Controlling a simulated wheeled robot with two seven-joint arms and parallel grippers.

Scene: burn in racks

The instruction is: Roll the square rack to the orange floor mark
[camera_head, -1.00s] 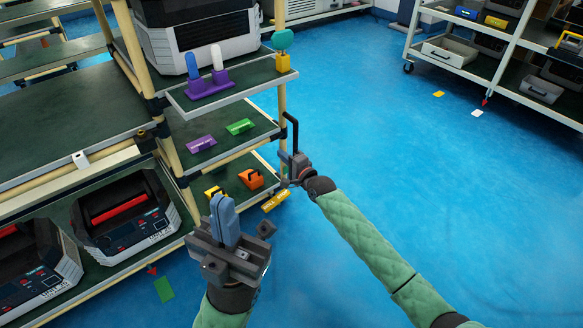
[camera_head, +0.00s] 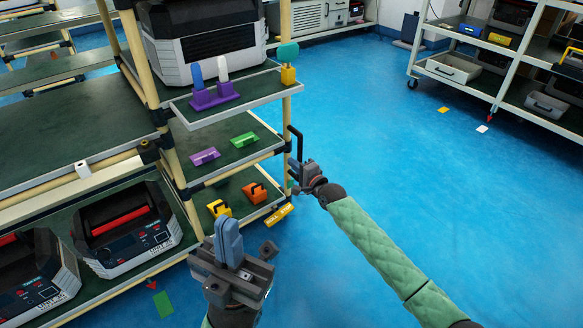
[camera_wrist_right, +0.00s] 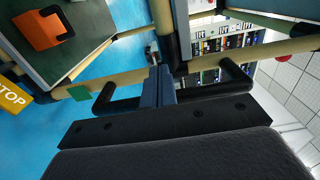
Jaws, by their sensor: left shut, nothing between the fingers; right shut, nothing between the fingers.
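The square rack (camera_head: 226,107), with cream posts and green shelves, stands at centre left in the head view. A black upright handle (camera_head: 297,143) is on its right post. My right gripper (camera_head: 298,174) is at the lower end of this handle. In the right wrist view its closed fingers (camera_wrist_right: 158,86) lie against or across a black handle bar (camera_wrist_right: 225,90); they hold nothing. My left gripper (camera_head: 229,232) is shut and empty, raised in front of the rack's lower shelves. A small orange-yellow floor mark (camera_head: 444,109) lies on the blue floor at upper right. The rack's casters are hidden.
A white mark (camera_head: 482,128) lies near the orange one, by another shelf unit (camera_head: 455,72) at upper right. A green mark (camera_head: 163,304) lies at lower left. A long bench (camera_head: 70,190) with machines adjoins the rack on the left. The blue floor to the right is open.

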